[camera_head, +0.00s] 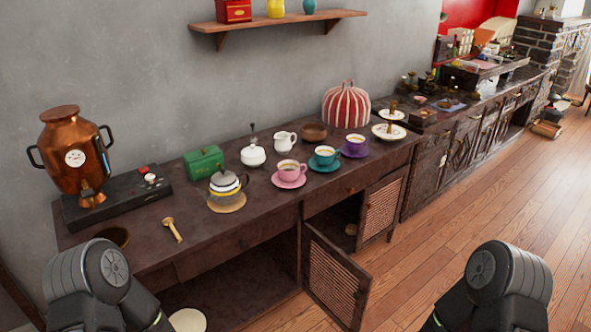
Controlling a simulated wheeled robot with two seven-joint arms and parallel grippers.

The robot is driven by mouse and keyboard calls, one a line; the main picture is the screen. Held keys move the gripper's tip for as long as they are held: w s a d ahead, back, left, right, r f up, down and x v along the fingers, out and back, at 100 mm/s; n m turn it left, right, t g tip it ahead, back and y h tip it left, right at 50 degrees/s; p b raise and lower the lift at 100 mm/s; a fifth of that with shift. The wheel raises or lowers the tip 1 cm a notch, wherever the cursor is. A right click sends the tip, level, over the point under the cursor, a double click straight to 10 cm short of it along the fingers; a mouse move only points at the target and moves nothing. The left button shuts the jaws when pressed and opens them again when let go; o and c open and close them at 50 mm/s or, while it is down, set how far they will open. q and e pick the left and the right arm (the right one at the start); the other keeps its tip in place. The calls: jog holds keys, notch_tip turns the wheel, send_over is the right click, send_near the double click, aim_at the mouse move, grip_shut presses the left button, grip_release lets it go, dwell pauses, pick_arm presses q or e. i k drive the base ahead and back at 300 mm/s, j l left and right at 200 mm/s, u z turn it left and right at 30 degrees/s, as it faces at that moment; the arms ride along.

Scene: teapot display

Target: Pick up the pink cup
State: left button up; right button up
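The pink cup (287,169) stands upright on a pink saucer (291,182) near the front edge of the dark wooden counter, in the middle of the head view. It seems to hold a yellowish drink. A teal cup (324,153) and a purple cup (356,141) stand on their saucers to its right. My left arm shows at the lower left and my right arm at the lower right, both well apart from the cup. The fingers of both grippers are out of the picture.
A striped glass teapot (225,187) on a round mat, a white lidded pot (253,154) and a white jug (285,140) stand near the cup. A copper samovar (77,160) is at the left. A cabinet door (335,280) hangs open below the counter.

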aim_at(289, 170)
jog(key=i+l, duration=0.2)
jog(key=l, duration=0.2)
jog(key=i+l+u, duration=0.1)
jog(key=i+l, duration=0.15)
jog(key=l, duration=0.15)
jog(key=i+l, duration=0.2)
jog(key=l, duration=0.2)
jog(key=i+l, duration=0.2)
jog(key=l, duration=0.2)
jog(key=i+l+u, duration=0.1)
jog(key=l, duration=0.35)
jog(key=i+l, duration=0.25)
jog(key=l, duration=0.15)
jog(key=i+l, duration=0.2)
jog(key=l, duration=0.25)
jog(key=i+l+u, duration=0.1)
jog(key=l, duration=0.3)
jog(key=i, duration=0.1)
